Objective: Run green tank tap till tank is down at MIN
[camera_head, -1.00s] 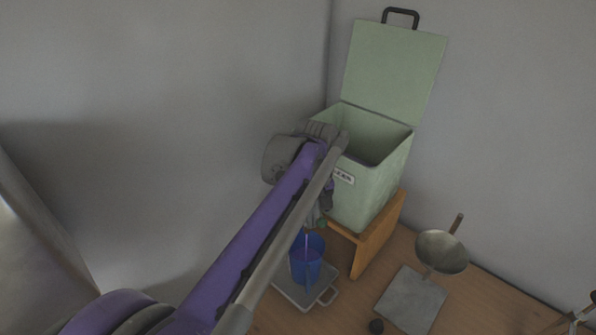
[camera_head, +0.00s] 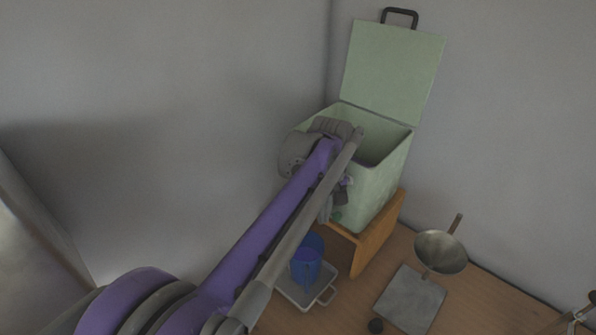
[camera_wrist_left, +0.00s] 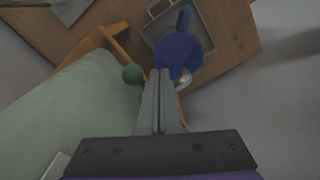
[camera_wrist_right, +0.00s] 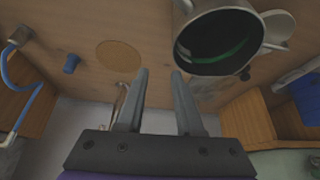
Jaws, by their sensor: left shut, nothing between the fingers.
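The pale green tank (camera_head: 376,187) stands on a wooden stand with its lid open. The water level inside cannot be read. My left gripper (camera_wrist_left: 160,74) is shut and empty. Its fingertips are close to the tap's round green knob (camera_wrist_left: 133,74); whether they touch it I cannot tell. The metal spout (camera_wrist_left: 184,80) shows just beyond the fingers. A blue jug (camera_head: 307,265) stands below the tap, partly behind my arm; it also shows in the left wrist view (camera_wrist_left: 178,52). No stream shows clearly now. My right gripper (camera_wrist_right: 158,76) is open and empty.
The jug stands on a grey tray (camera_head: 301,299) with a handle. The wooden stand (camera_head: 373,246) is beside it. A large pot (camera_wrist_right: 220,40) is ahead of my right gripper.

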